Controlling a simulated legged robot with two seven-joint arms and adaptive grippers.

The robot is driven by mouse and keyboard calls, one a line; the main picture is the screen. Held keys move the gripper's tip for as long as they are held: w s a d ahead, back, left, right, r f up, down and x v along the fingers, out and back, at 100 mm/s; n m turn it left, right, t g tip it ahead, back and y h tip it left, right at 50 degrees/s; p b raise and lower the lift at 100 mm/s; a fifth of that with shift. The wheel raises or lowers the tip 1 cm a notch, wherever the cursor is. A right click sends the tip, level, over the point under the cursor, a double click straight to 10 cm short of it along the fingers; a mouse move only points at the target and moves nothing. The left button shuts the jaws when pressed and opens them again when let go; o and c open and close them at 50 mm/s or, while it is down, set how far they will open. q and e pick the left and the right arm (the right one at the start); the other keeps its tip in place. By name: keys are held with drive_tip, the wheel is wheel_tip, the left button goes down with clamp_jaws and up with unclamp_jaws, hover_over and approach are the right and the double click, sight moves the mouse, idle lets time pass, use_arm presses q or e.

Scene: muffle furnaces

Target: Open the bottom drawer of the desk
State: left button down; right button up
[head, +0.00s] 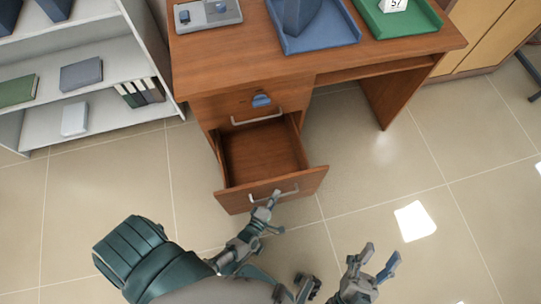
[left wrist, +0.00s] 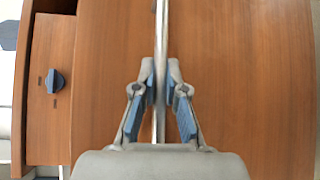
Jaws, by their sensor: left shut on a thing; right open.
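The wooden desk (head: 330,57) stands at the top of the head view. Its bottom drawer (head: 264,150) is pulled well out and looks empty inside. The drawer front has a metal bar handle (head: 287,192), which also shows as a vertical bar in the left wrist view (left wrist: 160,40). My left gripper (head: 273,200) is at this handle, its fingers (left wrist: 161,88) shut on either side of the bar. My right gripper (head: 376,257) is open and empty over the floor, to the right of the drawer.
The upper drawer with a blue knob (head: 261,100) is closed above the open one. A blue tray (head: 318,42) and a green tray (head: 400,25) sit on the desk. A white shelf unit (head: 100,62) stands at the left. The tiled floor (head: 100,195) around the drawer is clear.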

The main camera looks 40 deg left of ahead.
use_arm(q)
drive_tip(key=shift+s+d+f, duration=0.25)
drive_tip(key=shift+s+d, duration=0.55)
drive_tip(key=shift+s, duration=0.05)
drive_tip(key=c, duration=1.2)
unclamp_jaws()
drive_tip(key=shift+w+r, duration=0.1)
drive_tip(key=s+r, duration=0.1)
drive_tip(key=s, duration=1.1)
drive_tip(key=shift+d+r, duration=0.3)
drive_tip(key=shift+d, duration=0.1)
drive_tip(key=shift+w, duration=0.1)
